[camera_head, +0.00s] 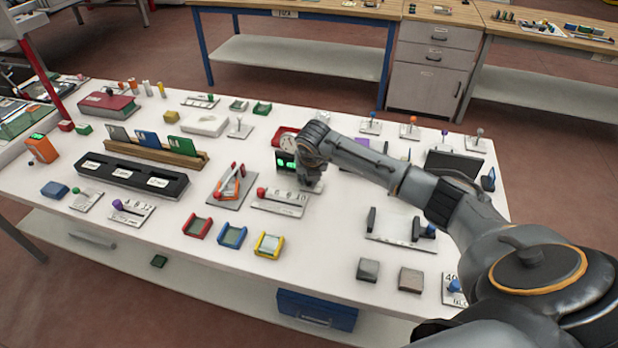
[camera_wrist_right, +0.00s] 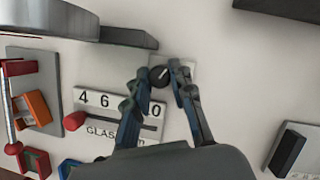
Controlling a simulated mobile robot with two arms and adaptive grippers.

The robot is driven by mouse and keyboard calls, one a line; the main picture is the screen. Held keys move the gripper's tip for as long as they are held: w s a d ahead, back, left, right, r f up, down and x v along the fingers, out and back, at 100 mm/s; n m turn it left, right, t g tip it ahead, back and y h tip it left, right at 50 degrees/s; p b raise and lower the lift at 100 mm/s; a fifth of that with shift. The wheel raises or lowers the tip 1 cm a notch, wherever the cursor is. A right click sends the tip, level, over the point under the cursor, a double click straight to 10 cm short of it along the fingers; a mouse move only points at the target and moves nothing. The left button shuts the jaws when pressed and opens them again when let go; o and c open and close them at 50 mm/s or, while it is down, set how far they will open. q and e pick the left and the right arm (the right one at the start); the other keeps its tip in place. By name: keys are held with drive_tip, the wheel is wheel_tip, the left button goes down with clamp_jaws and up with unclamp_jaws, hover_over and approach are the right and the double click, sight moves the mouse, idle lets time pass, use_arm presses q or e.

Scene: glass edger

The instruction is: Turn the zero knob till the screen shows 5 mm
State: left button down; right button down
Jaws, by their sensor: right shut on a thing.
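The zero knob (camera_wrist_right: 159,77) is a small round dark knob with a light pointer mark, on a pale plate in the right wrist view. My right gripper (camera_wrist_right: 159,72) has its two fingers closed on the knob from either side. In the head view the right gripper (camera_head: 309,180) reaches down to the table and hides the knob. The screen (camera_head: 286,161) is a dark display with green digits just left of the gripper, partly covered and too small to read. My left gripper is not in view.
A number plate (camera_wrist_right: 103,122) marked GLASS lies beside the gripper, with a digit hidden by a finger. A red-handled device (camera_head: 232,186) stands left of it. A black-ended fixture (camera_head: 401,232) stands right, under my arm.

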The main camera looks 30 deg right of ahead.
drive_tip(key=c, duration=1.1)
unclamp_jaws()
drive_tip(key=shift+c, duration=0.2)
drive_tip(key=shift+r, duration=0.1)
drive_tip(key=v, duration=1.1)
drive_tip(key=shift+s+r, duration=0.25)
drive_tip(key=shift+r, duration=0.1)
